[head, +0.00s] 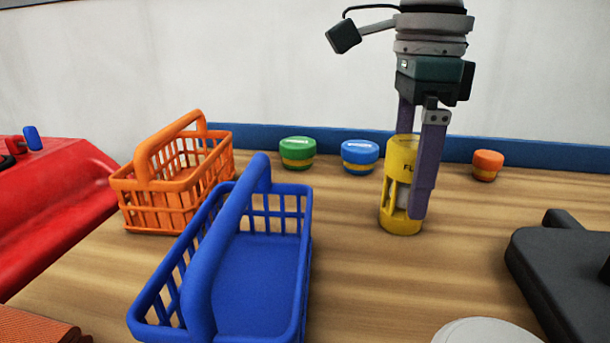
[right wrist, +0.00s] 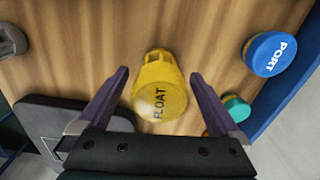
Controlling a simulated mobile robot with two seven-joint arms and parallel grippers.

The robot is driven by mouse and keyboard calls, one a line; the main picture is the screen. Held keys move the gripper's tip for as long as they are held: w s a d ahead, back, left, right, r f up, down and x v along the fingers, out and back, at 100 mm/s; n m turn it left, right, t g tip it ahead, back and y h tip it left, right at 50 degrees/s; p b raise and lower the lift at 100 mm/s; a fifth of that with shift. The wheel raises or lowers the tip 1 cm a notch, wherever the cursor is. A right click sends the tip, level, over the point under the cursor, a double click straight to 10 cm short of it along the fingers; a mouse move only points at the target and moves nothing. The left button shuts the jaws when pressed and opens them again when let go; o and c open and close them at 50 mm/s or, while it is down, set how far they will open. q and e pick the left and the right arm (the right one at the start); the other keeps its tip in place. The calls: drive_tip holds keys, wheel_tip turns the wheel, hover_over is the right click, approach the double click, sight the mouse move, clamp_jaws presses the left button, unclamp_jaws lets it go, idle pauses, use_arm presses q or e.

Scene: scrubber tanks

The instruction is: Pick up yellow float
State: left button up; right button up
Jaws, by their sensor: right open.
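The yellow float (head: 401,160) is a yellow cylinder with cut-out sides, standing upright on the wooden table right of the blue basket. In the right wrist view the yellow float (right wrist: 160,92) shows its top, lettered FLOAT, between the fingers. My right gripper (head: 409,190) points down over it and is open. One finger is in front of the float in the head view; the other is mostly hidden behind it. In the right wrist view my right gripper (right wrist: 160,74) shows a gap on each side of the float. My left gripper is not in view.
A blue basket (head: 300,215) and an orange basket (head: 120,190) stand left. Green (head: 297,153), blue (head: 360,156) and orange (head: 487,165) lidded pieces stand along the blue back edge (head: 340,138). A dark object (head: 560,260) lies right. Table around the float is clear.

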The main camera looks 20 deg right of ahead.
wheel_tip(320, 180, down, 2)
drive_tip(key=shift+f, duration=0.15)
drive_tip(key=c, duration=1.5)
drive_tip(key=shift+o, duration=0.2)
